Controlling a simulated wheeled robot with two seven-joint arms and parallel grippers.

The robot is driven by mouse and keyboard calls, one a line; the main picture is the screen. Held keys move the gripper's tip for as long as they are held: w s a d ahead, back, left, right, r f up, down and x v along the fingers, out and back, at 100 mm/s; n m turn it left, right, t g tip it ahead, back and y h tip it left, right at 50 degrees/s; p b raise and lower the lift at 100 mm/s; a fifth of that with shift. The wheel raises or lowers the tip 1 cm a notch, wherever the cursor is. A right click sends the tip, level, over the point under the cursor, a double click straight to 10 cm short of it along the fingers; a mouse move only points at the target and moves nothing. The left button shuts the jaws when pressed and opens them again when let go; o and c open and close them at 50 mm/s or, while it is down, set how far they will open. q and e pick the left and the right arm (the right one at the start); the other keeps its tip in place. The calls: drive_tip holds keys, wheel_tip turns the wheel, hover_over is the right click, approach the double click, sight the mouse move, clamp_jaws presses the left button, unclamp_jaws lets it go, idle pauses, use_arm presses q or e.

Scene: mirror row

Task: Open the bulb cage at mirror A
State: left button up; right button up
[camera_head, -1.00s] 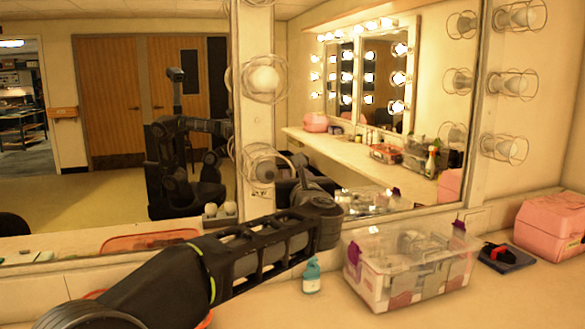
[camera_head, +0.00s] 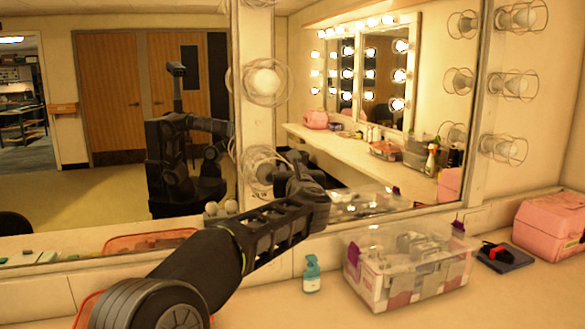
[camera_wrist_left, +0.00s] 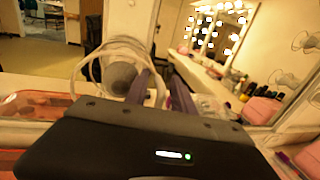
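The post between the two mirrors carries an upper bulb in a wire cage (camera_head: 264,82) and a lower bulb cage (camera_head: 258,168). My left gripper (camera_head: 291,167) is beside the lower cage, on its right, and partly overlaps it in the head view. In the left wrist view the wire cage (camera_wrist_left: 97,55) surrounds a grey, unlit bulb (camera_wrist_left: 120,77). The two dark fingers of my left gripper (camera_wrist_left: 161,80) stand apart there, close to the cage's right side. Whether they touch the wire I cannot tell. My right gripper is out of view.
Below my arm, the counter holds a teal bottle (camera_head: 311,274), a clear lidded box (camera_head: 408,265), a dark pad (camera_head: 506,258) and a pink case (camera_head: 552,226). More caged bulbs (camera_head: 514,84) line the right wall. The mirrors show reflections of me and the room.

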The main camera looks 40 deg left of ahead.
use_arm(q)
drive_tip(key=shift+c, duration=0.4)
clamp_jaws()
